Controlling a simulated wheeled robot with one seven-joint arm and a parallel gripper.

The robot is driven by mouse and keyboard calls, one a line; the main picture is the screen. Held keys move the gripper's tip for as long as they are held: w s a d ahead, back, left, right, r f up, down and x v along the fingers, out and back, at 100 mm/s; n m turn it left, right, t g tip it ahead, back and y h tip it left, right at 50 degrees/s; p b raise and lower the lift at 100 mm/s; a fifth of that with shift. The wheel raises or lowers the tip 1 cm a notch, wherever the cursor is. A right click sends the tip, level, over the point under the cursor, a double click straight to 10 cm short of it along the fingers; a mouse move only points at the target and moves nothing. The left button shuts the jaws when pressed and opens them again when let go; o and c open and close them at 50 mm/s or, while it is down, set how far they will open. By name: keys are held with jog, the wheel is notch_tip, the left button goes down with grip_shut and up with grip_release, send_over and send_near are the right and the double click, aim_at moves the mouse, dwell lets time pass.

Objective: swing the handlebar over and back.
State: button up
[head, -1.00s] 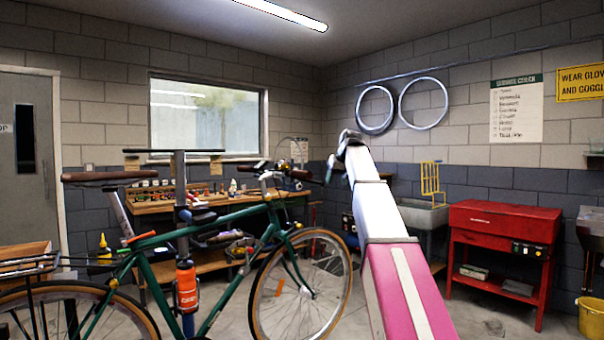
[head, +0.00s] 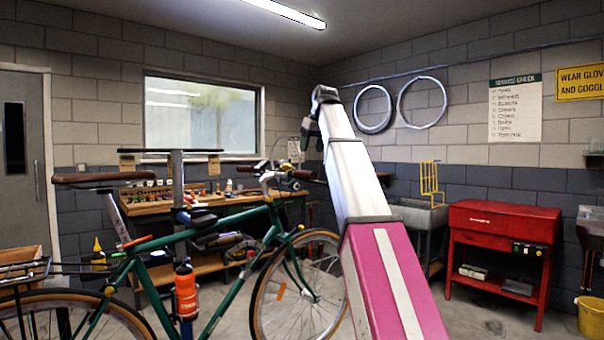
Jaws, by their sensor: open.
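The handlebar (head: 275,173) of the green bicycle (head: 228,233) is in the middle of the head view, above the front wheel (head: 300,285). One brown grip (head: 303,174) points right. The bicycle is held at a stand's upright post. My arm rises from the lower right, and its far end is up and to the right of the handlebar. My gripper (head: 309,133) shows only as a small dark part at that far end, above the brown grip and apparently apart from it. It is open and seems empty; its fingers are mostly hidden by the arm.
A workbench (head: 150,205) with several small items stands behind the bicycle under the window. A yellow bucket (head: 590,318) is at the far right. Floor between my arm and the cart is clear.

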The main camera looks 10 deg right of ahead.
aim_at(305, 172)
jog(key=x, duration=1)
jog(key=shift+f, duration=0.15)
